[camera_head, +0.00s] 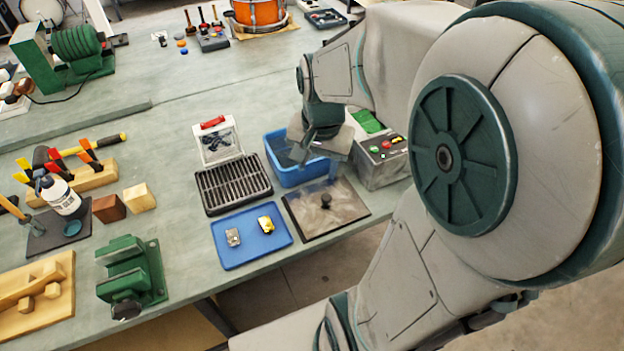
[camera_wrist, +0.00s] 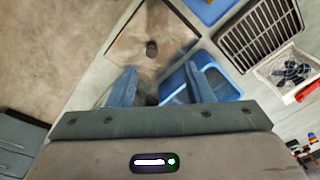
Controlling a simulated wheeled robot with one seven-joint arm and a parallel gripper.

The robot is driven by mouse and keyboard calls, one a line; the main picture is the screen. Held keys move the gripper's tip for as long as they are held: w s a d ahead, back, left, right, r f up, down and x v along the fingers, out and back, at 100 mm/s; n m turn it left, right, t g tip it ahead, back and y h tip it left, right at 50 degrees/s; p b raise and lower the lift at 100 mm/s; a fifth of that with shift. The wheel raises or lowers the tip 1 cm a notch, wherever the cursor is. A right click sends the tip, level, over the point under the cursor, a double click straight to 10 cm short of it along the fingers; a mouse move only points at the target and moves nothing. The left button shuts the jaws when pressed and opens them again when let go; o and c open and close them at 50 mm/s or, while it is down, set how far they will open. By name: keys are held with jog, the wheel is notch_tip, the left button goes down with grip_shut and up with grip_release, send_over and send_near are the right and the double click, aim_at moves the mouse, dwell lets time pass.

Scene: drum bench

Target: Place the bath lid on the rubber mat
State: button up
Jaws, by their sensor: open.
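The bath lid (camera_head: 338,212) is a square metal plate with a black knob. It lies flat near the bench's front edge, and also shows in the wrist view (camera_wrist: 170,30). A thin dark border around it looks like the rubber mat (camera_head: 292,216), mostly hidden under the lid. My gripper (camera_head: 318,160) is open and empty, above and behind the lid, near the blue bin. In the wrist view its two fingers (camera_wrist: 160,80) are spread, with the knob ahead of them and apart from them. The grey box with buttons (camera_head: 385,165), likely the bath, stands right of the lid, partly hidden by my arm.
A blue bin (camera_head: 286,172) stands behind the lid. A blue tray (camera_head: 240,252) with two small metal parts lies left of it. A black slotted rack (camera_head: 233,185) is behind the tray. A green vise (camera_head: 132,275) is farther left. The bench edge is close in front.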

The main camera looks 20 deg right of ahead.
jog(key=s+a+r+n+t, duration=0.2)
jog(key=s+a+r+n, duration=0.1)
jog(key=s+a+n, duration=0.2)
jog(key=shift+s+r+n, duration=0.2)
jog(key=shift+s+n, duration=1)
jog(key=shift+n, duration=0.5)
jog(key=shift+c, duration=0.4)
